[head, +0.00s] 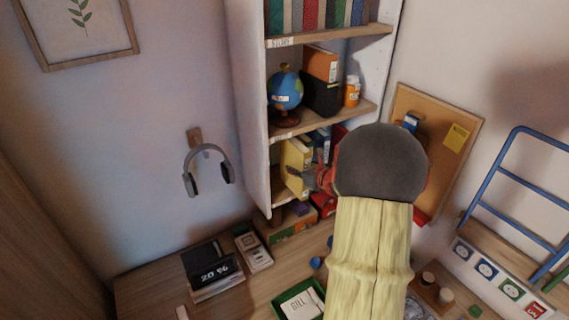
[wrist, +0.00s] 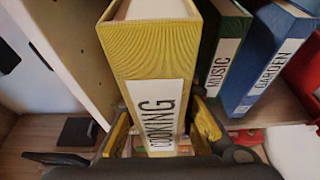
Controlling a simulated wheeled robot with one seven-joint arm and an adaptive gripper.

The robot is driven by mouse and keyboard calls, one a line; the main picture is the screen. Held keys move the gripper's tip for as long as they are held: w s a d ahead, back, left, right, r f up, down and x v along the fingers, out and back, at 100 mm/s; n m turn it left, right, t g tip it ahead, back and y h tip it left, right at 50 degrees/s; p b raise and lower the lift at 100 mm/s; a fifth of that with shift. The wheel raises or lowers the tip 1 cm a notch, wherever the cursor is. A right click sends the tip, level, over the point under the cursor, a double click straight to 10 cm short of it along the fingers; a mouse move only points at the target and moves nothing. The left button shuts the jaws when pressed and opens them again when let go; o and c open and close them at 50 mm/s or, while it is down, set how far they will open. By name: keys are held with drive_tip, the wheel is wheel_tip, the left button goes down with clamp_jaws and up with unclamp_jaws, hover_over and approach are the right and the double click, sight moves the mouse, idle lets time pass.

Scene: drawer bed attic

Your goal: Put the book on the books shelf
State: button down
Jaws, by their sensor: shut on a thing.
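The yellow book (head: 296,158), labelled COOKING, stands upright at the left of the lower shelf compartment, near the side wall. In the wrist view the book (wrist: 150,55) fills the middle, spine towards me. My gripper (head: 308,177) is shut on the spine end, and the wrist view shows one finger of my gripper (wrist: 160,130) on each side. The shelf board (head: 281,191) shows below the book. A green MUSIC book (wrist: 225,55) and a blue GARDEN book (wrist: 268,60) stand to its right. Whether the book's base rests on the board is hidden.
The middle shelf holds a globe (head: 285,90), a black box (head: 321,95) and an orange bottle (head: 352,91). Several books stand on the top shelf (head: 335,38). Headphones (head: 207,170) hang left. The desk below holds a clock display (head: 214,272) and a green tray (head: 300,302).

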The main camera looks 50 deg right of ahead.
drive_tip(key=x, duration=0.9)
drive_tip(key=shift+w, duration=0.5)
drive_tip(key=shift+d, duration=0.1)
drive_tip(key=c, duration=1.5)
unclamp_jaws()
drive_tip(key=shift+f, duration=0.1)
drive_tip(key=shift+c, duration=0.2)
drive_tip(key=v, duration=1.2)
drive_tip(key=shift+s, duration=0.15)
